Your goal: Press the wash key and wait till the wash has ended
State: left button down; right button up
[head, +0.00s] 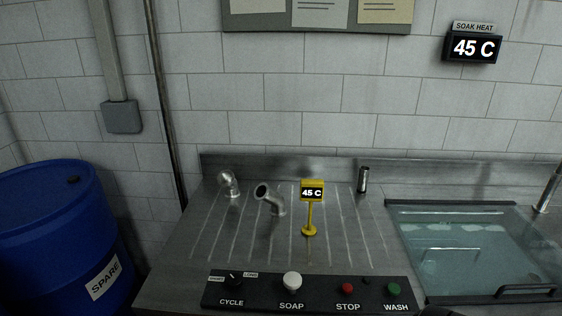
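The wash key is a green round button (393,289) at the right end of the black control panel (262,291), above the label WASH. Nothing covers it in the head view. A small dark round spot sits to its upper left on the panel; it shows no light. The red STOP button (348,288), white SOAP knob (292,281) and black CYCLE dial (233,277) are on the same panel. Neither gripper can be made out. A dark shape cuts the bottom edge just right of the panel; I cannot tell what it is.
A water-filled basin (393,235) is at right. A blue SPARE drum (52,222) is at left. The SOAK HEAT display (473,47) reads 45 C.

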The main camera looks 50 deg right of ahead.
aim_at(393, 289)
jog(key=k+z, duration=0.1)
jog(key=z, duration=1.55)
